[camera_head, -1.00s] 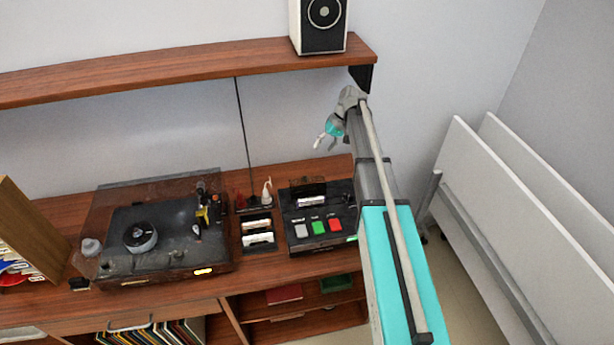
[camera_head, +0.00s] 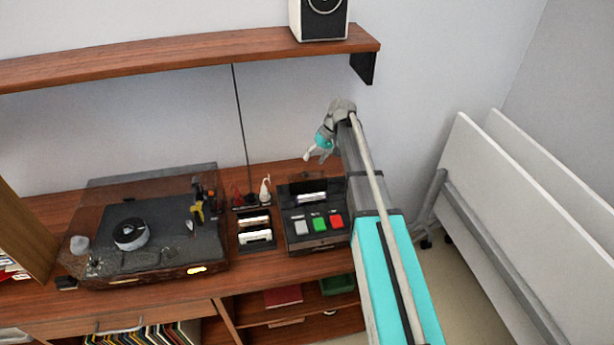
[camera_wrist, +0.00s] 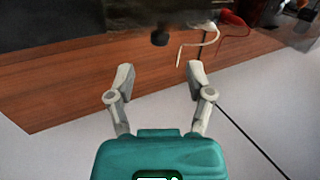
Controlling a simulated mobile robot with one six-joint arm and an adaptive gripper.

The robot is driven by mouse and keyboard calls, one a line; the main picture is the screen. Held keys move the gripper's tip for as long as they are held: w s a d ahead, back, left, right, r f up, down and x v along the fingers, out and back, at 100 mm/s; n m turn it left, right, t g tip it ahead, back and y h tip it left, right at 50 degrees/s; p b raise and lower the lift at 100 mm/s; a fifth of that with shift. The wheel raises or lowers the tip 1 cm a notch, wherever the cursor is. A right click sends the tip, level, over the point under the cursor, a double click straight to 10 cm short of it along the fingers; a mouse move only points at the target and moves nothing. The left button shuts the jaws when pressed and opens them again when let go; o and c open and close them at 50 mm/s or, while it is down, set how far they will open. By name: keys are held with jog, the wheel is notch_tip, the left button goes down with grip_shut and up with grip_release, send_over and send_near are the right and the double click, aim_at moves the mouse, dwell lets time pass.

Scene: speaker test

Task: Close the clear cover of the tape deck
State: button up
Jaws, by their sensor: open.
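The tape deck (camera_head: 315,226) is a black box with grey, green and red buttons, on the wooden cabinet right of the record player. Its dark see-through cover (camera_head: 326,187) stands raised at the back of the deck, and a white cassette shows near its foot. My gripper (camera_head: 317,155) is open and empty, above and behind the deck near the wall. In the wrist view my two fingers (camera_wrist: 158,74) are spread over bare wood and wall. A dark edge, likely the deck's back or cover (camera_wrist: 70,25), lies beyond them; which part is unclear.
A wooden shelf (camera_head: 180,57) with a white speaker (camera_head: 319,18) hangs above. Left of the deck are a cassette holder (camera_head: 255,230), a small white bottle (camera_head: 265,188) and the record player (camera_head: 150,235). A dark cable (camera_head: 240,125) runs down the wall.

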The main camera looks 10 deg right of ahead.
jog(key=shift+b+x, duration=2.3)
jog(key=shift+x, duration=0.65)
grip_shut()
